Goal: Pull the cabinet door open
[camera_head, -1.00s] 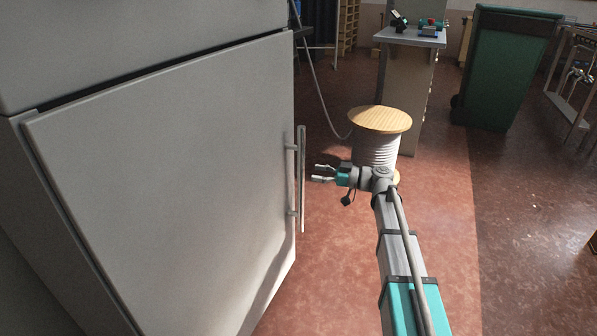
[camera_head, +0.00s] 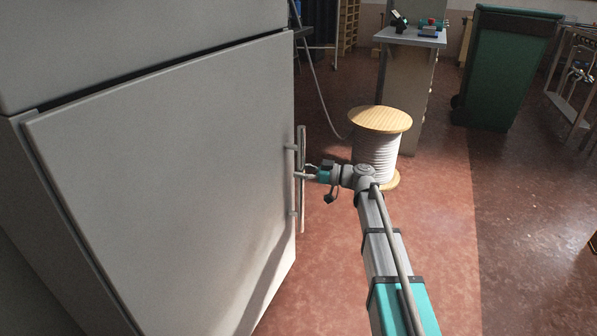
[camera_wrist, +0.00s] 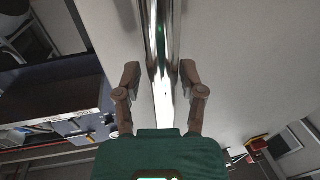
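The grey cabinet door (camera_head: 170,180) fills the left of the head view and looks closed. Its upright metal bar handle (camera_head: 301,215) is on the door's right edge; it also shows in the wrist view (camera_wrist: 158,40). My gripper (camera_head: 306,172) is at the handle's middle. In the wrist view my gripper (camera_wrist: 160,80) has its fingers apart, one on each side of the bar, with gaps visible between fingers and bar. In the head view the fingertips partly overlap the handle, so contact there is unclear.
A cable spool (camera_head: 377,145) with wooden ends stands on the red floor behind my wrist. A grey stand (camera_head: 408,90) with tools on top and a green bin (camera_head: 503,70) are farther back. The floor (camera_head: 310,285) just right of the door is clear.

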